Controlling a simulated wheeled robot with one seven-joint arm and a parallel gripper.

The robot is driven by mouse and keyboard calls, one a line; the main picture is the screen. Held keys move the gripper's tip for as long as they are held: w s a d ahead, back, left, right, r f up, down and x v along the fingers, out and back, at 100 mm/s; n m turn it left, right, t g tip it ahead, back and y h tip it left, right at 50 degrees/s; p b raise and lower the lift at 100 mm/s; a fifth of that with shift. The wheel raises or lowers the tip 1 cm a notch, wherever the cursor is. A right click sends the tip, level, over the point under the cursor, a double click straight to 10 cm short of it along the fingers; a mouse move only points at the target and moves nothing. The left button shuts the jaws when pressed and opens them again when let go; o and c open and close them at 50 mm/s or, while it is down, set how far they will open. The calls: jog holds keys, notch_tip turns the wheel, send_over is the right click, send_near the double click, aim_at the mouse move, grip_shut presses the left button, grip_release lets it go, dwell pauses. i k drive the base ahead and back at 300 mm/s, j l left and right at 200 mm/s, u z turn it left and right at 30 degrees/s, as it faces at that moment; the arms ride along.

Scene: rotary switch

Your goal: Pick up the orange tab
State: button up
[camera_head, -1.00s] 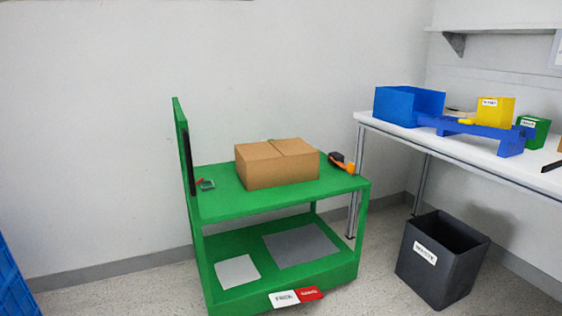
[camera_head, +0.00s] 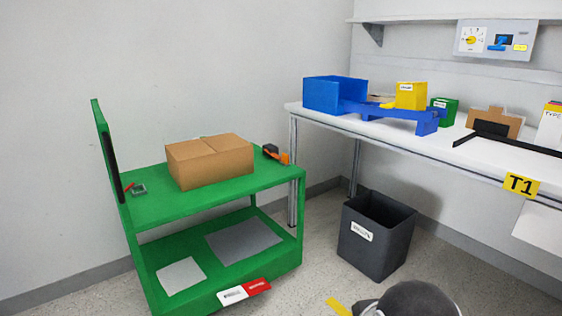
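I cannot make out a thing that is surely the orange tab. A small black and orange object (camera_head: 277,154) lies at the right end of the green cart's top, beside the cardboard box; it is too small to tell what it is. A grey panel (camera_head: 490,52) on the wall at the upper right carries a yellow round dial (camera_head: 470,39), a blue part (camera_head: 502,42) and a yellow label (camera_head: 520,47). My gripper is not in view. A dark rounded part, probably of my arm, shows at the bottom edge.
The green cart (camera_head: 215,195) carries a cardboard box (camera_head: 210,160). A white bench (camera_head: 455,158) along the right holds a blue bin (camera_head: 335,94), yellow box (camera_head: 411,95) and green box (camera_head: 446,110). A dark waste bin (camera_head: 376,235) stands before it. The floor between shows free room.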

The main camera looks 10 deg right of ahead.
aim_at(286, 157)
jog(key=i+j, duration=0.1)
jog(key=i, duration=0.4)
jog(key=i+z, duration=0.1)
jog(key=i, duration=0.4)
jog(key=i+j, duration=0.2)
jog(key=i, duration=0.3)
jog(key=i+j+z, duration=0.1)
jog(key=i, duration=0.4)
